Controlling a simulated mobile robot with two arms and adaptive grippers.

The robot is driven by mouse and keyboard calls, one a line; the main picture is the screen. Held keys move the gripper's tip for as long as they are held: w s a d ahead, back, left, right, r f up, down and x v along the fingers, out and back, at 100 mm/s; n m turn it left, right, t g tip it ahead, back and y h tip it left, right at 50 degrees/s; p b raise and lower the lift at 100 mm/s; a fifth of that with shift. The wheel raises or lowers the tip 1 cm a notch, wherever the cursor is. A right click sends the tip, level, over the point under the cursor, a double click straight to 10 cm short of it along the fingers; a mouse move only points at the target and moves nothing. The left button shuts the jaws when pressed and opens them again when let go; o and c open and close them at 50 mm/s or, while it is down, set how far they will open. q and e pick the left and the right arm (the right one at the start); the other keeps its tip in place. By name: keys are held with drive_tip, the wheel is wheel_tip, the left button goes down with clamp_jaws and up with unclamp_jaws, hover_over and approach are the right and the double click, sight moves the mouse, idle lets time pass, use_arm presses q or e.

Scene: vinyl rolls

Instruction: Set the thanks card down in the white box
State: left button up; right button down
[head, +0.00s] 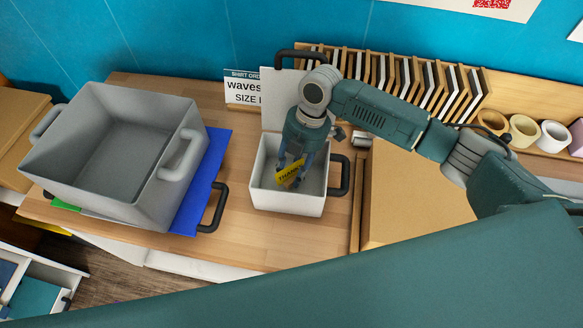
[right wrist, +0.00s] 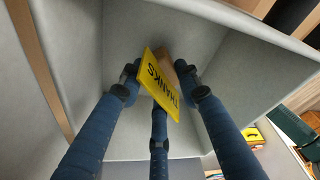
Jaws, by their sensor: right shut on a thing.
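The thanks card (head: 287,172) is yellow with dark lettering. My right gripper (head: 293,166) is shut on it and holds it inside the opening of the white box (head: 290,204). The right wrist view shows the card (right wrist: 162,87) between the blue fingers (right wrist: 160,85), tilted, with the grey-white walls of the box (right wrist: 220,45) around it. Whether the card touches the box floor I cannot tell. The box has dark handles, and its white lid stands up behind it. My left gripper is not in view.
A large grey bin (head: 160,190) stands to the left on blue sheets (head: 208,165). A sign (head: 243,88) is behind the box. A wooden rack (head: 440,80) and vinyl rolls (head: 524,131) are at the back right. A cardboard box (head: 400,195) stands right of the white box.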

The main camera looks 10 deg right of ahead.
drive_tip(key=shift+f, duration=0.7)
drive_tip(key=shift+f, duration=0.1)
drive_tip(key=c, duration=1.2)
unclamp_jaws()
drive_tip(key=shift+o, duration=0.8)
drive_tip(key=o, duration=1)
drive_tip(key=shift+o, duration=0.2)
